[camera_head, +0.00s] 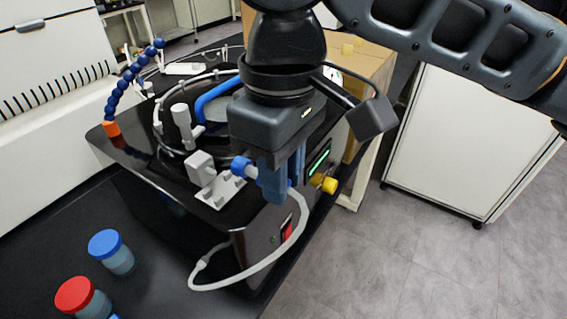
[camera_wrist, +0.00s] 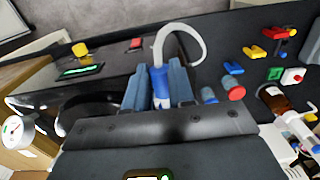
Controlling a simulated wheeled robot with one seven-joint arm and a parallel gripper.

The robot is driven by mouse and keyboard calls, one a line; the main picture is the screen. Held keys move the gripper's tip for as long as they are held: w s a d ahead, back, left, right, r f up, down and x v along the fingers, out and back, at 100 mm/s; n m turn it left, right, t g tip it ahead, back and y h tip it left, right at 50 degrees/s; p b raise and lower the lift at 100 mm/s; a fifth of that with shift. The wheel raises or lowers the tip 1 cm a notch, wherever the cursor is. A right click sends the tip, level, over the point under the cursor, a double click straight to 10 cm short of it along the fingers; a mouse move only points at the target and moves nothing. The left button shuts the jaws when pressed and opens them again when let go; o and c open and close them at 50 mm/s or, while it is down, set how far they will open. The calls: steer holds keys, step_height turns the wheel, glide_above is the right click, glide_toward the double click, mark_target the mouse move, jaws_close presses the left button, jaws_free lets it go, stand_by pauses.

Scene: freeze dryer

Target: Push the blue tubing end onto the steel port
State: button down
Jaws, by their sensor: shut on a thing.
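My gripper (camera_head: 277,182) is shut on the blue tubing end (camera_head: 241,167), above the right front part of the black machine. The blue end sticks out to the left of the fingers, close to a grey block on a light plate (camera_head: 218,190). In the wrist view the blue tubing end (camera_wrist: 160,86) sits between the two fingers of my gripper (camera_wrist: 159,88). Its pale tube (camera_head: 272,262) loops down in front of the machine. I cannot make out the steel port clearly, nor tell whether the blue end touches it.
The black machine (camera_head: 150,170) has a yellow knob (camera_head: 329,185) and a red switch (camera_head: 287,230) on its side. A blue-capped jar (camera_head: 110,250) and a red-capped jar (camera_head: 82,298) stand at the lower left. A blue jointed hose (camera_head: 122,85) rises at the back left.

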mark_target(239, 158)
steer(key=shift+w+a+f+b, duration=0.4)
steer(key=shift+a+f, duration=0.1)
steer(key=shift+f, duration=0.25)
steer(key=shift+w+a+f+b, duration=0.45)
steer(key=shift+a+f, duration=0.1)
steer(key=shift+f, duration=0.25)
steer(key=shift+w+a+f+b, duration=0.4)
steer(key=shift+a+f, duration=0.1)
steer(key=shift+f, duration=0.25)
steer(key=shift+w+a+p, duration=0.75)
steer(key=shift+a+p, duration=0.1)
steer(key=shift+a, duration=0.2)
stand_by(1.1)
steer(key=c, duration=0.9)
jaws_free()
step_height(239, 158, up, 8)
steer(key=shift+f+b, duration=0.1)
steer(key=shift+b, duration=0.35)
